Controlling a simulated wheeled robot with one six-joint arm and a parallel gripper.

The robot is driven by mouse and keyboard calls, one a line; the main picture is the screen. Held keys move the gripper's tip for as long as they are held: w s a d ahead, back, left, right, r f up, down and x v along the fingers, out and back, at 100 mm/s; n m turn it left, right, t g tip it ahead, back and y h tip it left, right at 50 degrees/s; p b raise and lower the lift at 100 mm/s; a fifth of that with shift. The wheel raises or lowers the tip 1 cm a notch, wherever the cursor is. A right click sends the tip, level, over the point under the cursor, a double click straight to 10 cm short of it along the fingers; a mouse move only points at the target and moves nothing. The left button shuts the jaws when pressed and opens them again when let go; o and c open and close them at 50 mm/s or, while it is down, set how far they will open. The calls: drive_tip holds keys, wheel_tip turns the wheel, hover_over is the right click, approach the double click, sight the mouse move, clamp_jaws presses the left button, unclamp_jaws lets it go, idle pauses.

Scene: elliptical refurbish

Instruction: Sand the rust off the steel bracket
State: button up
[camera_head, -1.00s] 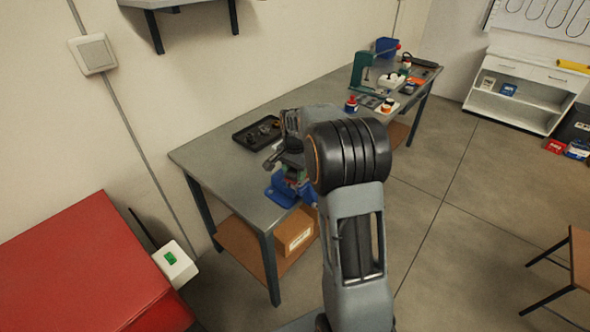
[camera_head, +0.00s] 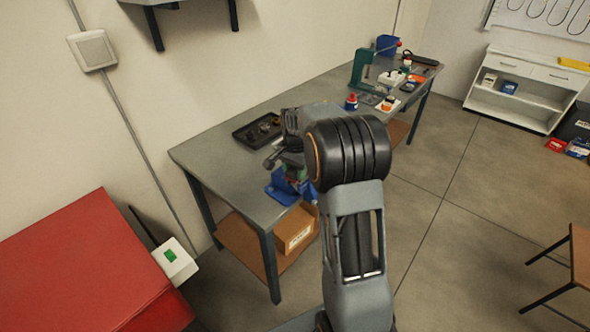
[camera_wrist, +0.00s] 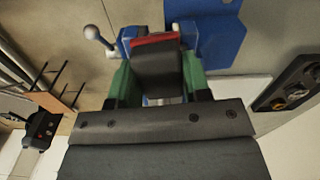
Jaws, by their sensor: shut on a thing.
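My gripper (camera_wrist: 157,82) points down at the blue vise (camera_wrist: 222,35), its green fingers on either side of a dark grey block (camera_wrist: 158,72). It is shut on this block. A red strip (camera_wrist: 155,40) shows at the block's far edge, close to the vise. I cannot tell whether the block touches anything in the vise. In the head view the vise (camera_head: 280,190) sits at the near edge of the grey workbench (camera_head: 215,165), and my arm hides most of the gripper. The steel bracket and its rust cannot be made out.
A black tray of small parts (camera_head: 246,137) lies on the bench behind the vise. A green press (camera_head: 360,70) and several small items stand at the bench's far end. A cardboard box (camera_head: 292,232) is on the lower shelf. A red cabinet (camera_head: 75,265) is at left.

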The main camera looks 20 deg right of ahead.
drive_tip(key=shift+f+b, duration=0.4)
drive_tip(key=shift+f, duration=0.25)
drive_tip(key=shift+d, duration=0.1)
